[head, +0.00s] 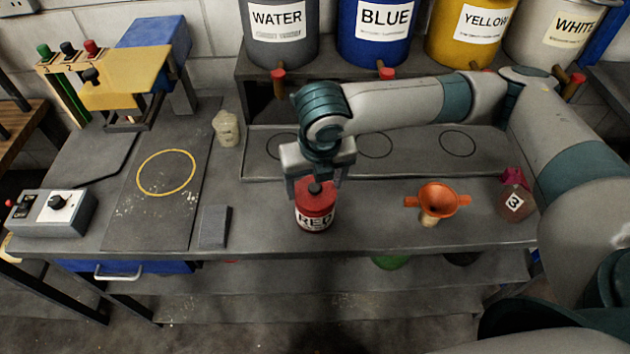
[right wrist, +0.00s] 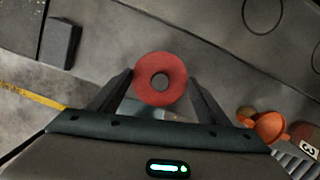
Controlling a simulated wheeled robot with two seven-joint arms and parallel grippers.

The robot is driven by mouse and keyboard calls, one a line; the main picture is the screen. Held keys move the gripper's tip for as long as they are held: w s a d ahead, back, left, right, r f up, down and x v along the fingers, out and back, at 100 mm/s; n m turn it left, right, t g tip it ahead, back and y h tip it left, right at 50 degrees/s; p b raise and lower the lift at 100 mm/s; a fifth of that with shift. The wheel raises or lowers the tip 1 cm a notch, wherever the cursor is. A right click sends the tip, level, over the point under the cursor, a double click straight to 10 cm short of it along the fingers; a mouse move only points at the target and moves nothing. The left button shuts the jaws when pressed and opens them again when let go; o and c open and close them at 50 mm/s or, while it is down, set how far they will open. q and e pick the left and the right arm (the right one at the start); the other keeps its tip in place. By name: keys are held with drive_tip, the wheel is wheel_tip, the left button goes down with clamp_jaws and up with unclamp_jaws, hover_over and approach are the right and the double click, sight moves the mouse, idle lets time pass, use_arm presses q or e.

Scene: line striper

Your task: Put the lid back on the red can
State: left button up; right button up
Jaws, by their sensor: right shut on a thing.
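The red can (head: 316,221), labelled RED, stands upright on the grey bench near its front edge. My right gripper (head: 315,188) is directly above it, pointing down. Its fingers are shut on the red lid, a round disc with a dark knob. In the right wrist view the lid (right wrist: 146,80) sits between the two fingertips (right wrist: 160,88). The lid is at the can's top; I cannot tell whether it is seated or slightly above. In the wrist view the lid hides the can's mouth. My left gripper is not in view.
An orange funnel (head: 438,195) and a bottle marked 3 (head: 516,203) stand to the right. A grey block (head: 214,227) and a pale bottle (head: 226,128) are to the left. Labelled paint drums (head: 375,40) line the back. The bench right beside the can is clear.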

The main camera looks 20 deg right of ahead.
drive_tip(key=shift+f+p, duration=0.15)
drive_tip(key=shift+p, duration=0.5)
idle(1.5)
idle(0.4)
drive_tip(key=o, duration=1.4)
drive_tip(key=shift+w+p+v, duration=0.25)
drive_tip(key=shift+p+v, duration=0.9)
drive_tip(key=shift+p, duration=0.1)
drive_tip(key=shift+w+p+v, duration=0.2)
drive_tip(key=shift+p+v, duration=0.95)
drive_tip(key=shift+p, duration=0.05)
drive_tip(key=shift+w+p+v, duration=0.25)
drive_tip(key=shift+p+v, duration=0.85)
drive_tip(key=shift+p, duration=0.15)
drive_tip(key=shift+c, duration=0.7)
clamp_jaws()
